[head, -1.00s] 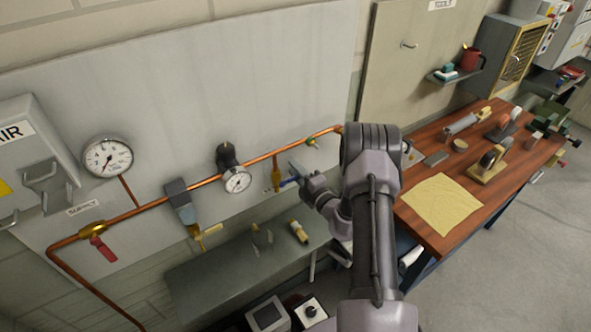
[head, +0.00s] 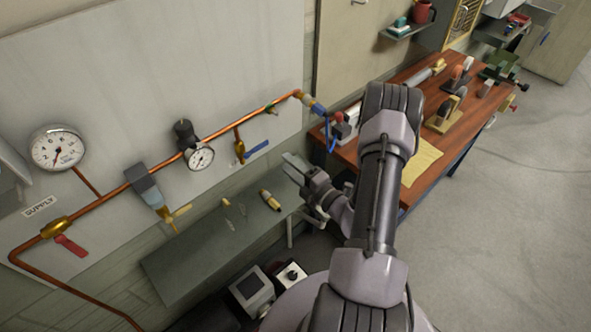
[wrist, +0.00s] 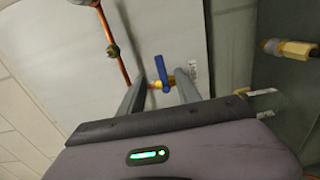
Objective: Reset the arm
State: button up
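My gripper (head: 292,163) is open and empty, in front of the wall panel and above the right end of the grey-green shelf. Its two fingers stand apart in the wrist view (wrist: 161,82). A small brass valve (head: 239,150) with a blue handle (head: 257,150) hangs below the copper pipe, left of my gripper and apart from it. In the wrist view the blue handle (wrist: 160,68) shows in the gap between the fingers, farther off. My arm hides part of the workbench.
The grey-green shelf (head: 185,262) carries a yellow-and-dark cylinder (head: 270,200) and small parts. The copper pipe (head: 115,190) bears gauges and a red-handled valve (head: 70,245). The wooden workbench (head: 408,195) holds a yellow cloth (head: 423,160) and tools. Open floor (head: 500,230) lies right.

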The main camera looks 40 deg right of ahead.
jog(key=shift+s, duration=1.2)
jog(key=w+a+r+n+g+y+b, duration=0.1)
jog(key=a+r+n+g+y+b, duration=0.1)
jog(key=a+r+n+y, duration=0.3)
jog(key=a+r+n+g+y+b, duration=0.1)
jog(key=a+n+g+y+b, duration=0.15)
jog(key=a+n, duration=0.45)
jog(key=w+a+r+n+g+y+b, duration=0.1)
jog(key=a+r+n+g+y, duration=0.15)
jog(key=a+n+y, duration=0.35)
jog(key=s+a+n+g+h+b, duration=0.3)
jog(key=s+a+n+g+b, duration=0.2)
jog(key=s+a+n+g, duration=0.65)
jog(key=s+d+n+t+h+b, duration=0.1)
jog(key=s+n+t+h+b, duration=0.1)
jog(key=n, duration=0.8)
jog(key=s+d+n+t+h+b, duration=0.1)
jog(key=s+n+t+h+b, duration=0.2)
jog(key=n+h, duration=0.4)
jog(key=s+n+t, duration=0.1)
jog(key=n, duration=0.2)
jog(key=shift+s+r+b, duration=0.25)
jog(key=shift+r+b, duration=0.05)
jog(key=shift+r, duration=0.05)
